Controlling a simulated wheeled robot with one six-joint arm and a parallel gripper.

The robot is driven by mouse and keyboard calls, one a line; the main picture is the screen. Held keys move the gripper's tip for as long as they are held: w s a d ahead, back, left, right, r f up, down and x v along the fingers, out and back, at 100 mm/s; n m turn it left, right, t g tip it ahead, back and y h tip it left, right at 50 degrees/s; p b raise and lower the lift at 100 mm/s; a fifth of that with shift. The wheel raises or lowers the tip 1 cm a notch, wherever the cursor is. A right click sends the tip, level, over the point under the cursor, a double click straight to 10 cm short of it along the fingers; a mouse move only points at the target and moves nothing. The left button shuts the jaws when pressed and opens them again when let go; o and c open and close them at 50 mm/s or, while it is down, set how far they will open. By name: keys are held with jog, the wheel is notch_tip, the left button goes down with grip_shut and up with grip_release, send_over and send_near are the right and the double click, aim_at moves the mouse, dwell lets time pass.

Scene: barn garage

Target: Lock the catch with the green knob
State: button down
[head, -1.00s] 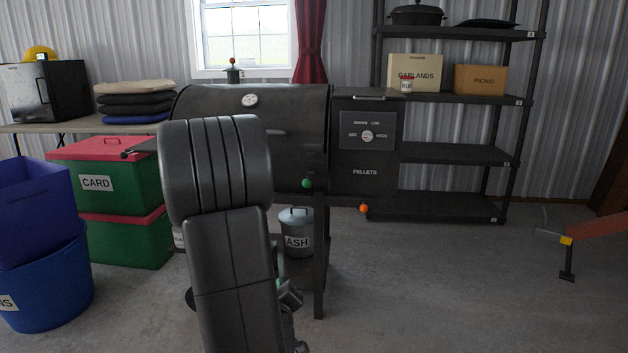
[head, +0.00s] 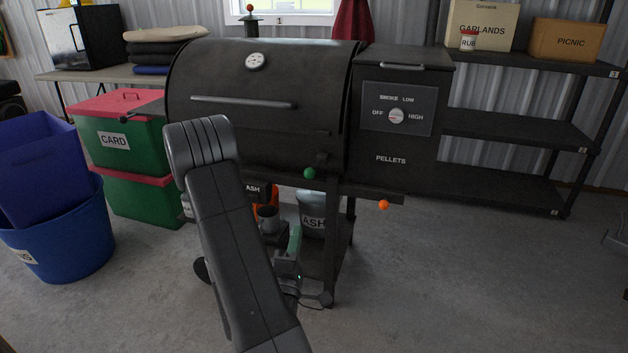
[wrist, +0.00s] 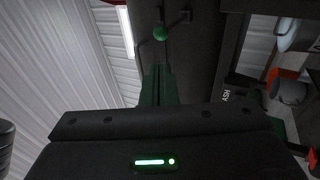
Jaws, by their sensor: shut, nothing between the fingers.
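The green knob (head: 309,173) is a small ball at the lower front edge of the black grill's lid (head: 255,110), on the right side. The lid is down. In the wrist view the green knob (wrist: 160,33) sits just beyond the tips of my gripper (wrist: 158,72), apart from them, beside a thin dark rod. My gripper's green fingers are together and empty. Whether the catch is locked cannot be told.
An orange knob (head: 383,204) is under the pellet box (head: 400,125). An ash pail (head: 313,213) stands below the grill. Red-lidded green crates (head: 115,160) and blue bins (head: 60,240) are at left, shelves (head: 510,125) at right. The front right floor is clear.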

jog(key=shift+r, duration=0.1)
jog(key=p, duration=0.2)
send_near(309, 177)
jog(key=x, duration=0.6)
jog(key=shift+w, duration=0.4)
jog(key=shift+r, duration=0.15)
